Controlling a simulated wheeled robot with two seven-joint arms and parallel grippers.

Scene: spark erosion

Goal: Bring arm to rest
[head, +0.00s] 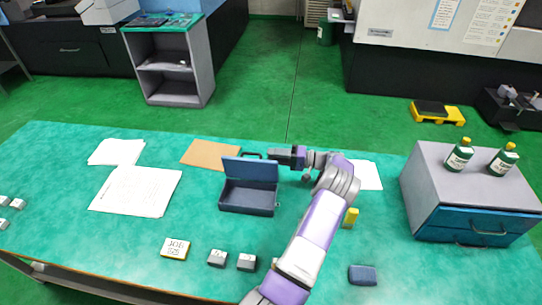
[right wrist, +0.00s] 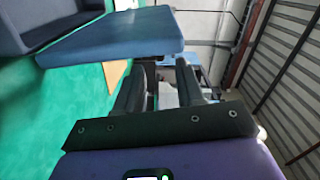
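My right arm reaches in from the bottom. Its gripper (head: 262,156) points left, just behind and beside the raised lid of a small blue box (head: 248,208). The box stands open on the green table (head: 60,165). In the right wrist view, the two dark fingers of the right gripper (right wrist: 160,85) are apart with nothing held between them. The blue lid (right wrist: 120,35) shows close beyond the fingers there; I cannot tell whether they touch it. My left gripper is not in view.
A grey drawer unit (head: 470,190) with two green bottles stands at the right. Several small blocks, a yellow-edged label block (head: 175,248) and a blue block (head: 362,275) lie near the front. Papers (head: 135,190) and a brown sheet (head: 210,153) lie at the left and back.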

